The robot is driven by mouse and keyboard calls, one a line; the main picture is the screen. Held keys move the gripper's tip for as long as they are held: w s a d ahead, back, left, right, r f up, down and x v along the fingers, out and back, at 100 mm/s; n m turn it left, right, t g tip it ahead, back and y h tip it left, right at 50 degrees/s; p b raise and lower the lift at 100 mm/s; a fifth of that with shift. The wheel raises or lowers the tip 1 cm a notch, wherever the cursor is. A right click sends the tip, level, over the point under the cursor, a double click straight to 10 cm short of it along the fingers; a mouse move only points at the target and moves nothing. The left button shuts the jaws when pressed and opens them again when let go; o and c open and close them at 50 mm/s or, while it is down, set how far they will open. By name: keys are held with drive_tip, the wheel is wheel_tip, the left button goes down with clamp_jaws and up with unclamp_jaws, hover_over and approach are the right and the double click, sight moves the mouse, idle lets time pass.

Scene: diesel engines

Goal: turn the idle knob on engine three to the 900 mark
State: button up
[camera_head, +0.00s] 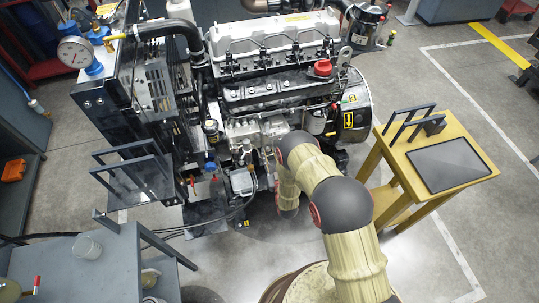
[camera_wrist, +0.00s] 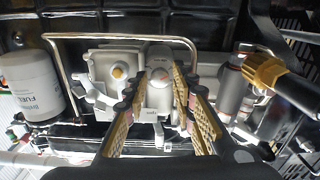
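Engine three (camera_head: 275,85) stands in the middle of the head view, with a yellow "3" label on its right end. My arm reaches toward its near side and hides the gripper in that view. In the wrist view my gripper (camera_wrist: 159,85) points at the engine's side, its two yellow-padded fingers apart. A round grey part (camera_wrist: 159,53) with a small reddish mark, possibly the idle knob, lies ahead between the fingertips. I cannot tell whether they touch it. A grey housing with a yellow cap (camera_wrist: 117,73) is just left of it. No 900 mark is readable.
A white fuel filter (camera_wrist: 30,85) is at the left in the wrist view. A brass fitting on a black hose (camera_wrist: 265,72) is close at the right. A thin metal pipe passes above the housing. A wooden stand with a dark panel (camera_head: 448,163) stands right of the engine.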

drive_tip(key=shift+c, duration=1.3)
drive_tip(key=c, duration=0.4)
clamp_jaws()
drive_tip(key=shift+m, duration=0.3)
drive_tip(key=m+b, duration=0.2)
drive_tip(key=m, duration=0.2)
drive_tip(key=shift+m, duration=0.3)
drive_tip(key=m+b, duration=0.3)
drive_tip(key=m, duration=0.3)
drive_tip(key=m+b, duration=0.2)
drive_tip(key=m, duration=0.4)
drive_tip(key=shift+m, duration=0.3)
drive_tip(key=m+b, duration=0.2)
drive_tip(key=m, duration=0.4)
